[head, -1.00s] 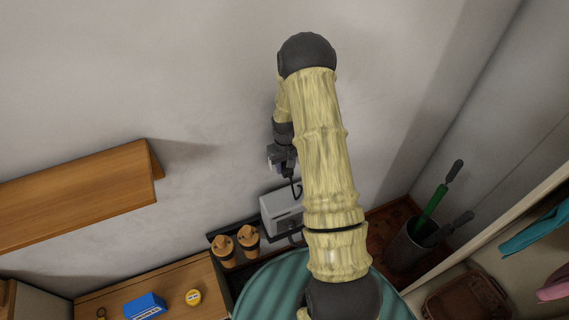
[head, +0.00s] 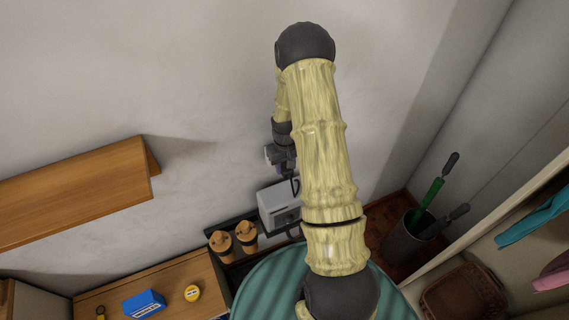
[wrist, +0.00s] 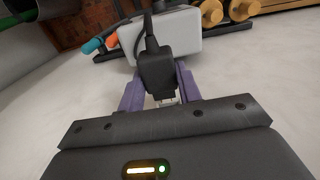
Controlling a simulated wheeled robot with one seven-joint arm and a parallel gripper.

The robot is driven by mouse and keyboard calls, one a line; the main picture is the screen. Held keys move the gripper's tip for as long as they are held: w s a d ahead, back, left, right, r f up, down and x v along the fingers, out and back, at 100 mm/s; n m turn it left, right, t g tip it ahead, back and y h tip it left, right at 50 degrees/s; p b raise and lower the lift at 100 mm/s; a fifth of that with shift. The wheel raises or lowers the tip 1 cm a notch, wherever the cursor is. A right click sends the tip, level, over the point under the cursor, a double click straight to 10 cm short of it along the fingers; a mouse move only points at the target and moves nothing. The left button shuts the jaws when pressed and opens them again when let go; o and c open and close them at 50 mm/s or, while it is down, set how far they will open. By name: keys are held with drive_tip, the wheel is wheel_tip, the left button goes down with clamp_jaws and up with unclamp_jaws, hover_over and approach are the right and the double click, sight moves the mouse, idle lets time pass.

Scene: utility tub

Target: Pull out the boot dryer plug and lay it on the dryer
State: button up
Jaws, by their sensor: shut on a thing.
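The boot dryer is a pale grey box (head: 277,203) low against the wall, partly behind my arm in the head view; it also shows in the wrist view (wrist: 185,34). My gripper (head: 283,163) is just above the dryer in the head view. In the wrist view its purple fingers (wrist: 160,92) are shut on the black plug (wrist: 157,70). A black cord runs up from the plug across the dryer. A small bright metal part shows at the plug's near end.
Wooden boot forms (head: 246,233) stand left of the dryer. A brown shelf (head: 75,195) juts from the wall at left. A blue box (head: 144,302) and yellow tin (head: 192,293) lie on the cabinet. A dark bin (head: 402,245) with green-and-grey handles stands right. A teal round surface is below my arm.

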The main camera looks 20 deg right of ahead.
drive_tip(key=shift+s, duration=0.45)
drive_tip(key=shift+w, duration=0.1)
drive_tip(key=b, duration=0.3)
drive_tip(key=shift+w+a+f+n+b, duration=0.15)
drive_tip(key=shift+w+a+n+b, duration=0.2)
drive_tip(key=shift+w+n+b, duration=0.05)
drive_tip(key=shift+w+a+r+n+b, duration=0.1)
drive_tip(key=shift+a+r+n+b, duration=0.8)
drive_tip(key=shift+b, duration=2.35)
drive_tip(key=shift+w+a+r+n+b, duration=0.1)
drive_tip(key=shift+a+r+n+b, duration=0.8)
drive_tip(key=shift+b, duration=2.3)
drive_tip(key=shift+a+f, duration=0.2)
drive_tip(key=shift+a, duration=0.05)
wheel_tip(320, 180, down, 14)
drive_tip(key=shift+r+p, duration=0.15)
drive_tip(key=shift+p, duration=0.6)
